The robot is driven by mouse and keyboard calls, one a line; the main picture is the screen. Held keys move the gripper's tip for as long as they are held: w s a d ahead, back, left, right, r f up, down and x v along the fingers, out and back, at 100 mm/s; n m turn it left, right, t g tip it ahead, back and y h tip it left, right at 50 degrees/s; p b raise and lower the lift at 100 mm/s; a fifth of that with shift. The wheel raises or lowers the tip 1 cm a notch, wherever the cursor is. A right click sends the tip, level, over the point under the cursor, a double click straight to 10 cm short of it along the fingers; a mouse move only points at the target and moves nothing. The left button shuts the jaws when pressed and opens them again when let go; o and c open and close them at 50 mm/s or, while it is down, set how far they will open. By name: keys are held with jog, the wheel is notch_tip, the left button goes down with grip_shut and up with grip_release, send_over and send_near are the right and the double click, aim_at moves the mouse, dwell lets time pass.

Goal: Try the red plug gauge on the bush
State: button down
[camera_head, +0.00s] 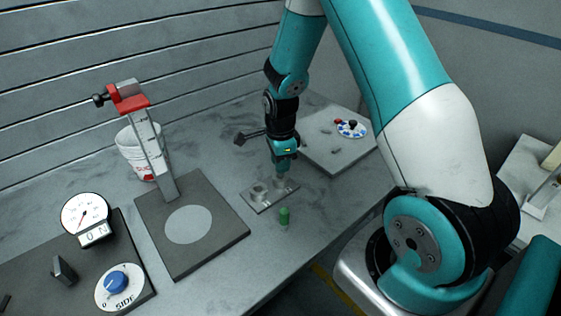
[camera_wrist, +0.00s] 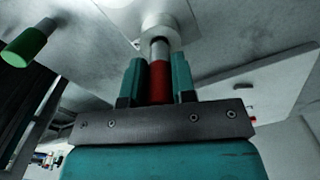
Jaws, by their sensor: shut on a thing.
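My gripper (camera_head: 281,174) points down over the small grey plate (camera_head: 262,203) with two short round metal parts on it. In the wrist view, my gripper (camera_wrist: 158,66) is shut on the red plug gauge (camera_wrist: 160,85). The gauge's silver pin (camera_wrist: 159,50) points at a pale round bush (camera_wrist: 158,28) and meets it in the picture. I cannot tell whether the pin is in the bore or just above it. In the head view the gripper hides the red gauge. A green plug gauge (camera_head: 284,214) stands in front of the plate, also in the wrist view (camera_wrist: 25,45).
At left are a grey stand (camera_head: 219,238) with a red-topped column (camera_head: 150,145), a white bucket (camera_head: 132,155) and a panel with a dial (camera_head: 85,214) and blue knob (camera_head: 117,282).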

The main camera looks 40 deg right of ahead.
jog(key=shift+r+p, duration=1.4)
jog(key=shift+r, duration=0.65)
